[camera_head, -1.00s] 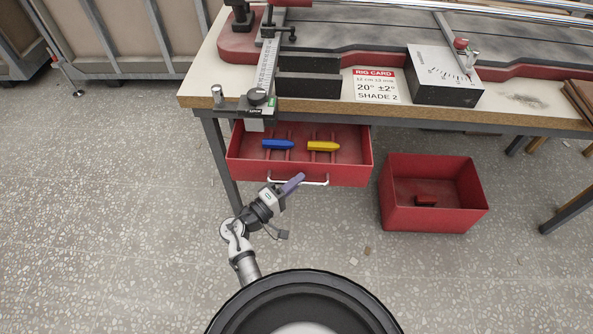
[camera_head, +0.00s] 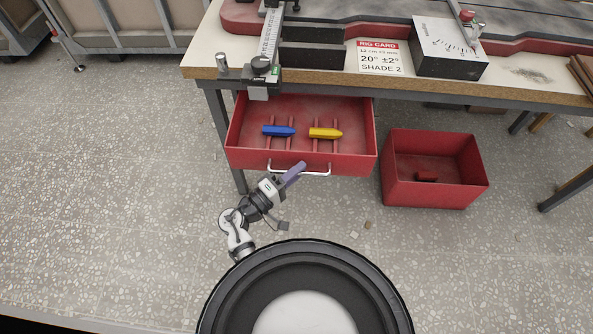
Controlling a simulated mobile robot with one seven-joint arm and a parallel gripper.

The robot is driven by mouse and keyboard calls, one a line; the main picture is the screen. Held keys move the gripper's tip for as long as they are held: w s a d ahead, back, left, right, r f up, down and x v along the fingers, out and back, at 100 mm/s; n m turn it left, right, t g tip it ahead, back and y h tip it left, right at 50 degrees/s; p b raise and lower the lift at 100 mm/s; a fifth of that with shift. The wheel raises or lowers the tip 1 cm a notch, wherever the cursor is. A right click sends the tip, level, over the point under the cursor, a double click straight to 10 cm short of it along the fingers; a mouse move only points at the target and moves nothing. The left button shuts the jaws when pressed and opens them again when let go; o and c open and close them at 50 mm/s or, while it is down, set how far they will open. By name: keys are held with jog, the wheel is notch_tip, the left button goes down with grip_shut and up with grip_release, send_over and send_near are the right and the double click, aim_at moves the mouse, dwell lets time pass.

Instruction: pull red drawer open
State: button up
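The red drawer (camera_head: 238,148) hangs pulled out from under the workbench, with its inside in plain view. A blue piece (camera_head: 278,131) and a yellow piece (camera_head: 325,133) lie in it on red rails. A pale bar handle (camera_head: 316,174) runs along its front. My gripper (camera_head: 294,173) is at the left half of this handle, its purple fingers across the bar. The fingers look closed together on the handle, though they overlap in this view and hide the exact contact.
A red open bin (camera_head: 435,193) with a small dark red block (camera_head: 426,177) stands on the floor to the right. The workbench (camera_head: 530,92) carries a rig card (camera_head: 380,57) and a grey box (camera_head: 449,48). Speckled floor is clear on the left.

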jog(key=shift+o, duration=0.7)
jog(key=b+v, duration=0.2)
jog(key=v, duration=1.1)
jog(key=shift+s+a+b, duration=0.25)
jog(key=shift+a+b, duration=0.1)
jog(key=shift+b, duration=0.05)
